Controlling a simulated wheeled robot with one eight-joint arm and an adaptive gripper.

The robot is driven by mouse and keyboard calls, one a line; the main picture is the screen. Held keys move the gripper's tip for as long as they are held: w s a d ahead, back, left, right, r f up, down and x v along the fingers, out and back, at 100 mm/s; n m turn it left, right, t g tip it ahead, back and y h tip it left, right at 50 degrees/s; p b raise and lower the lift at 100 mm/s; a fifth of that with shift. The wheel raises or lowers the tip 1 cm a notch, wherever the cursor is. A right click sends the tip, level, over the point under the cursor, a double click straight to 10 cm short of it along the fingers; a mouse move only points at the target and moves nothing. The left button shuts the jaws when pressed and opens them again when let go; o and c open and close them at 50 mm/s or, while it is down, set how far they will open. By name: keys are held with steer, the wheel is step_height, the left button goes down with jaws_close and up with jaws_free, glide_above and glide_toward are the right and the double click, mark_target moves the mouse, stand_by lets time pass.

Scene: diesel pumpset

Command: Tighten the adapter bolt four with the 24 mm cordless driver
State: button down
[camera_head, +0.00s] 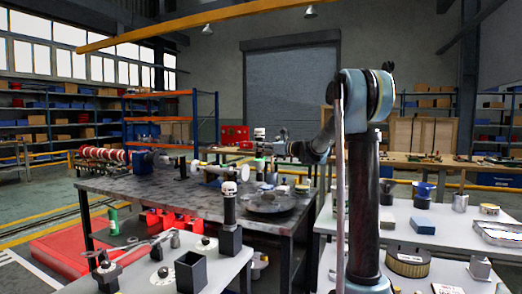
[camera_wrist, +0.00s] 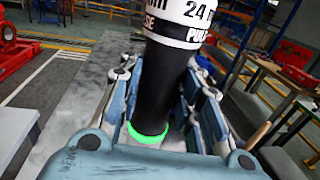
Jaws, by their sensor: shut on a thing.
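My gripper (camera_wrist: 165,108) is shut on the 24 mm cordless driver (camera_wrist: 152,75), its fingers on both sides of the black body. The driver has a white band marked "24" and a bright green ring near the gripper's palm. In the head view the driver (camera_head: 260,135) is small, upright and above the far side of the dark workbench (camera_head: 140,195), with my gripper (camera_head: 278,147) beside it. Blue and grey pumpset parts (camera_head: 213,172) lie along the bench. Adapter bolt four cannot be made out, and the driver's working end is not clear.
A second black-and-white driver (camera_head: 229,203) stands upright in a holder on the near-left table (camera_head: 225,270). A round metal plate (camera_head: 270,203) sits on the bench's right end. The white right-hand table (camera_head: 440,240) carries cans, boxes and a tray. Red items lie under the bench.

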mark_target(263, 158)
steer(key=shift+d, duration=0.1)
steer(key=shift+f, duration=2.25)
steer(key=shift+s+r, duration=0.1)
steer(key=shift+f, duration=0.75)
stand_by(2.0)
